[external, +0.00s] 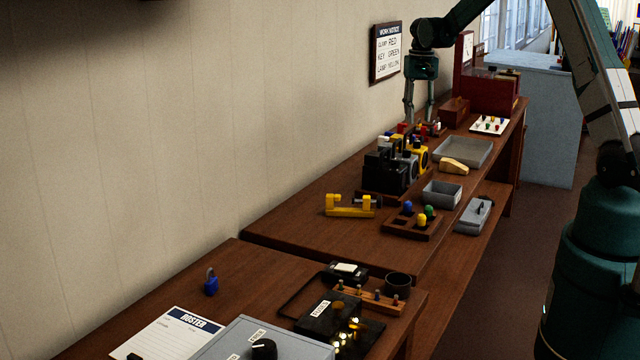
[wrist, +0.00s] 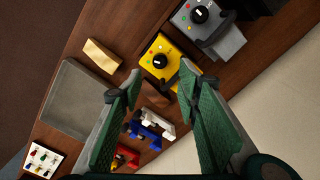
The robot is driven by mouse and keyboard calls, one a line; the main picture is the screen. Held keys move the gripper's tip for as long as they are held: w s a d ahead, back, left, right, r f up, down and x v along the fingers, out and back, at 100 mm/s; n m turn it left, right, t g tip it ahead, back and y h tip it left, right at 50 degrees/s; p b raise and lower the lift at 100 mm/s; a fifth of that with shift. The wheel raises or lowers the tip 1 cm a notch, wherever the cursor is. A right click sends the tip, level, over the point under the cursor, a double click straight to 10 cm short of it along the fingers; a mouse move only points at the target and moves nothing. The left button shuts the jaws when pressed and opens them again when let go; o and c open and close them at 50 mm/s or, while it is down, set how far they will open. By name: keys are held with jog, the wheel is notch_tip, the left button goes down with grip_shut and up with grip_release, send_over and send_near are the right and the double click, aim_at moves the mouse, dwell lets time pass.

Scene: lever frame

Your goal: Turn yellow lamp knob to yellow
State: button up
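The yellow lamp box (wrist: 157,77) with a round black knob (wrist: 160,61) shows in the wrist view, just beyond my fingertips. The knob has a white pointer mark, and small coloured dots surround it; I cannot tell which dot it points at. In the external view the yellow box (external: 423,158) stands at the right end of a row of boxes. My gripper (wrist: 162,72) is open and empty, its two green fingers spread apart from the knob. In the external view my gripper (external: 420,116) hangs fingers-down over the bench, behind the boxes.
A grey box (wrist: 190,12) with a similar knob stands beside the yellow one. Red, white and blue clamps (wrist: 148,125), a wooden wedge (wrist: 101,54) and a grey tray (wrist: 72,110) lie nearby. A wall notice (external: 386,52) reads clamp red, key green, lamp yellow.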

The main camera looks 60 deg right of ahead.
aim_at(417, 141)
jog(key=n, duration=0.5)
jog(key=shift+f+n, duration=0.3)
jog(key=shift+n, duration=0.1)
jog(key=n, duration=0.6)
jog(key=shift+f+n, duration=0.3)
jog(key=shift+n, duration=0.1)
jog(key=shift+f, duration=0.15)
jog(key=shift+f+p, duration=0.45)
jog(key=shift+f, duration=3.3)
jog(key=c, duration=0.9)
